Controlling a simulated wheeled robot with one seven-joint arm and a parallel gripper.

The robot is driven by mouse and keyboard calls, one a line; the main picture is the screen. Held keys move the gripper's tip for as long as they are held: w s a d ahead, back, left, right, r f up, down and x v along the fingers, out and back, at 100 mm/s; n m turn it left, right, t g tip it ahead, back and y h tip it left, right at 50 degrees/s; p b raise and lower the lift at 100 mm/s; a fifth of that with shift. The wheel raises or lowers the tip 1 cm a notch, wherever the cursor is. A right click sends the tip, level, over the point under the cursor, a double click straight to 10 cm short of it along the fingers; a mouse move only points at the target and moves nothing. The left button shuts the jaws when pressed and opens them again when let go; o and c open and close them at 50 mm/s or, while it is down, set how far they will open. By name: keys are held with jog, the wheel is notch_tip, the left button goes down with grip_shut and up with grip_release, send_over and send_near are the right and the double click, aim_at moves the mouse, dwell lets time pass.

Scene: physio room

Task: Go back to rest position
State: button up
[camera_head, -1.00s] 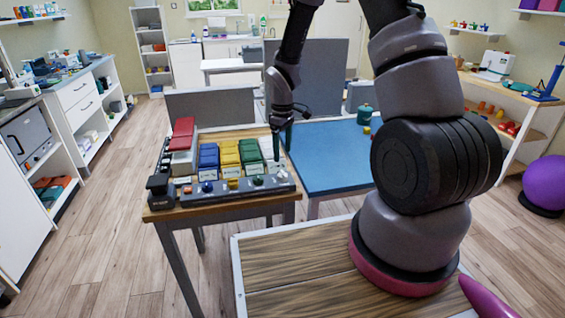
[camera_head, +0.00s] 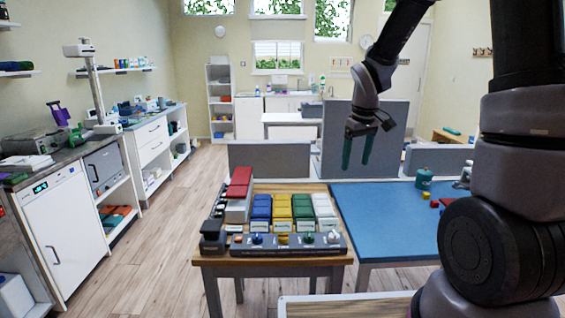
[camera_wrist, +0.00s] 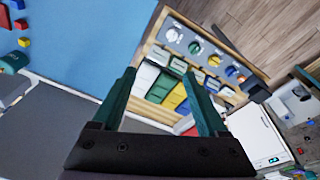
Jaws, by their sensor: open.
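My gripper (camera_head: 357,148) hangs in the air above the back right of the wooden table (camera_head: 268,188), in front of a grey partition. Its two green fingers are apart, with nothing between them. In the wrist view the open fingers (camera_wrist: 165,100) point toward the table. The table holds a row of coloured bins: blue (camera_head: 261,208), yellow (camera_head: 281,207), green (camera_head: 302,207) and white (camera_head: 322,206). A red box (camera_head: 239,182) lies at their left. A dark grey strip with several coloured knobs (camera_head: 285,243) runs along the front edge.
A blue-topped table (camera_head: 385,222) stands to the right, with a teal pot (camera_head: 424,179) and small coloured blocks. Grey partitions (camera_head: 268,160) stand behind. A counter with a white cabinet (camera_head: 62,225) lines the left. The floor (camera_head: 160,235) between is clear.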

jog(key=s+d+r+m+t+y, duration=0.1)
jog(key=s+r+m+t, duration=0.4)
jog(key=s+r, duration=1.4)
jog(key=d+m, duration=0.1)
jog(key=m, duration=0.3)
jog(key=shift+s+d+y, duration=0.25)
jog(key=shift+d+y, duration=0.05)
jog(key=shift+y, duration=0.1)
